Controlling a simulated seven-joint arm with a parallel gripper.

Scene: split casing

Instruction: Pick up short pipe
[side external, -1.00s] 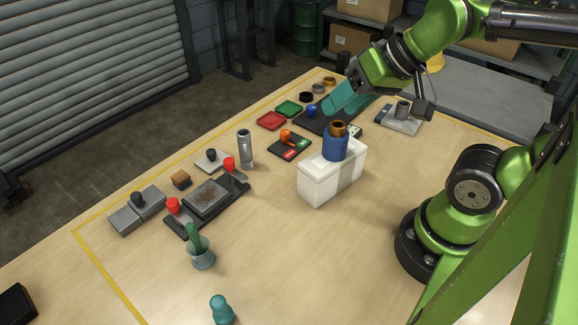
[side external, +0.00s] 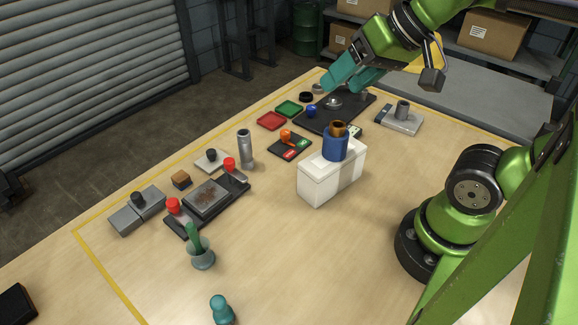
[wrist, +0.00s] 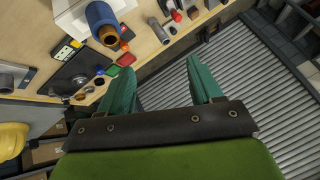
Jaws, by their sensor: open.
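Several parts look like pipes, and I cannot tell for sure which is the short pipe. A brown pipe (side external: 338,129) sticks up from a blue sleeve (side external: 335,146) on a white box. A taller silver cylinder (side external: 246,149) stands left of the box. My gripper (side external: 344,84) has teal fingers, spread apart and empty, above the table's far end. The wrist view shows the gap between the fingertips (wrist: 163,65).
A black tray (side external: 350,108) with a silver round part lies near my gripper. Red (side external: 271,121) and green (side external: 289,108) trays and small rings sit beside it. The white box (side external: 331,178) stands mid-table.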

